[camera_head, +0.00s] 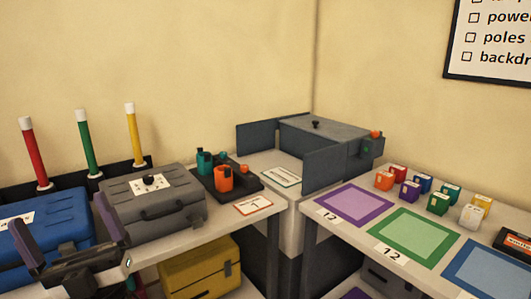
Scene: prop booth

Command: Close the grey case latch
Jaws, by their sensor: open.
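The grey case (190,184) stands on the left table, with its lid appearing down. A white plate with a small black knob (150,181) is on its lid, and a dark handle (172,208) is on its front. I cannot make out clearly which part is the latch or how it is set. My gripper (56,209) is open and empty at the lower left, with its two fingers apart. It appears in front of the blue case, left of the grey case. Its right finger overlaps the grey case's left edge in the picture, and contact cannot be told.
The blue case (60,213) stands left of the grey case. Red, green and yellow poles (133,135) rise behind. A dark tray (209,183) with teal and orange items is to the right. A yellow case (198,271) sits below. The right table holds coloured mats (412,236) and small blocks.

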